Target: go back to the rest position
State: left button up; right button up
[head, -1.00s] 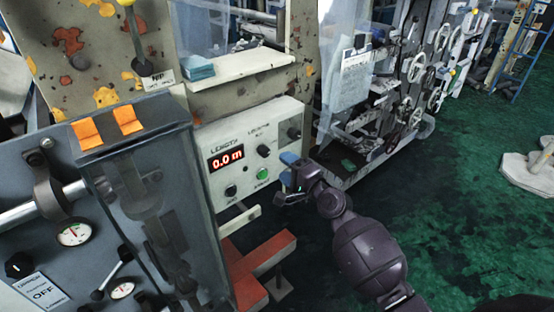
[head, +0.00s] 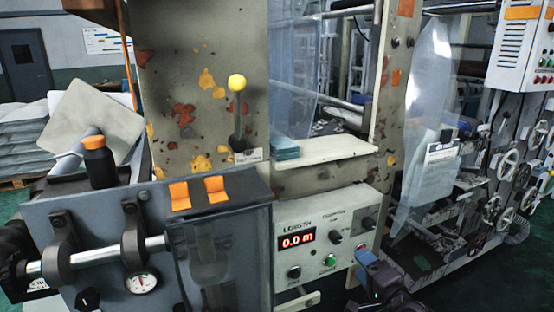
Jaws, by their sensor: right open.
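My right gripper (head: 366,268) shows at the lower edge of the head view, just right of the control panel (head: 318,247). Its blue-tipped fingers are open and nothing shows between them. It appears apart from the panel, though the gap is hard to judge. The panel has a red display reading 0.0 m (head: 297,239), black knobs and a lit green button (head: 330,260). Most of my right arm is below the frame. My left gripper is not in view.
A lever with a yellow knob (head: 237,83) rises from the machine. A black bottle with an orange cap (head: 98,162) stands on the left. A blue pad stack (head: 285,149) lies on a white shelf (head: 331,151). Machinery with handwheels (head: 507,166) stands at right.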

jog(key=s+d+f+n+g+h, duration=0.1)
jog(key=s+f+n, duration=0.5)
jog(key=s, duration=0.8)
jog(key=s+d+f+n+g+h, duration=0.2)
jog(key=s+f+n+g+h, duration=0.2)
jog(key=s+f, duration=0.8)
jog(key=s+n+h, duration=0.1)
jog(key=s+n, duration=0.1)
jog(key=shift+d+f+n, duration=0.2)
jog(key=shift+d+n, duration=0.1)
jog(key=shift+n, duration=0.1)
